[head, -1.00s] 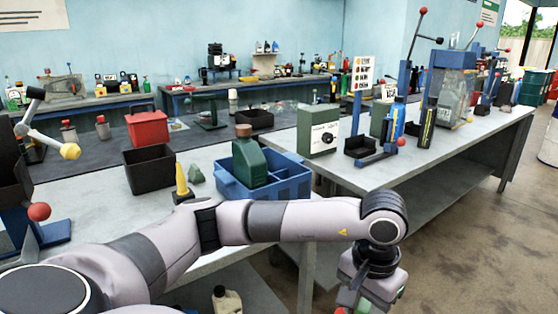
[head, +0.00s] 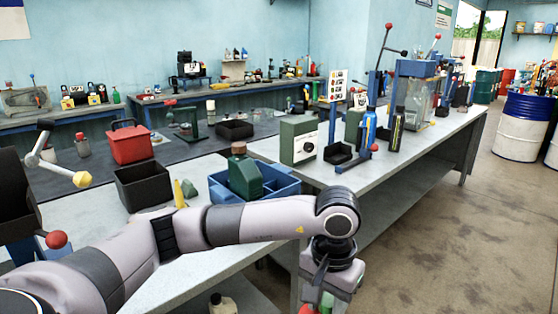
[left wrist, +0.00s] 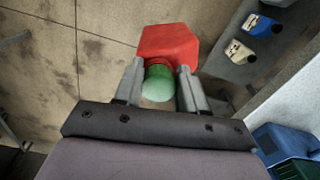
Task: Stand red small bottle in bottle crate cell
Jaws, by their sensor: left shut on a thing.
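My left gripper (left wrist: 160,85) is shut on the red small bottle (left wrist: 167,42), which has a green cap facing the wrist camera. The bottle hangs over the floor, beside the bench and apart from the crate. In the head view only a bit of its red (head: 307,309) shows at the bottom edge. The blue bottle crate (head: 284,187) stands on the near bench, behind my left forearm. A large green bottle (head: 244,178) with a brown cap stands in its left part. The crate's corner (left wrist: 268,133) shows at lower right in the left wrist view. My right gripper is not in view.
A black bin (head: 142,186), a yellow cone-shaped item (head: 179,192) and a grey-green lump (head: 190,188) are left of the crate. A green box with a dial (head: 299,141) stands behind it to the right. A cream jug (left wrist: 238,51) and a blue jug (left wrist: 262,24) sit below the benchtop.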

